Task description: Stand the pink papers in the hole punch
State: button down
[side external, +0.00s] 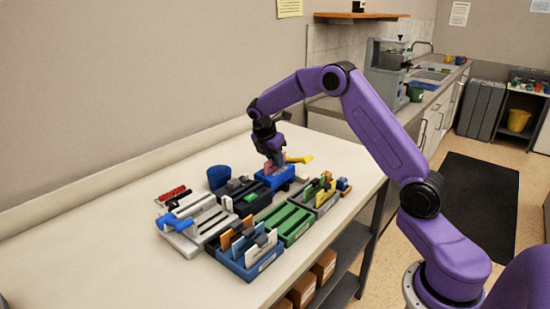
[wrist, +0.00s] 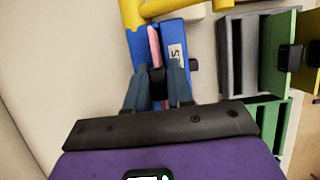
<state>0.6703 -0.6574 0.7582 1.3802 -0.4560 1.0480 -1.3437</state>
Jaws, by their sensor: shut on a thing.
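The hole punch (side external: 275,179) is a blue body with a yellow lever (side external: 300,159) at the far end of the group on the table. In the wrist view its blue body (wrist: 141,48) shows below the yellow lever (wrist: 160,8), with a white label on its right side. The pink papers (wrist: 154,45) show edge-on as a thin strip between the blue walls. My gripper (wrist: 158,88) is shut on the pink papers at a black piece, directly over the hole punch. The papers' lower edge is hidden, so I cannot tell how deep they sit.
A grey rack (side external: 325,200) with upright cards, a green slotted rack (side external: 290,224) and a blue rack (side external: 248,262) stand nearer. The table along the wall is clear.

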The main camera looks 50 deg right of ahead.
jog(key=c, duration=0.9)
grip_release()
jog(key=shift+r, duration=4.55)
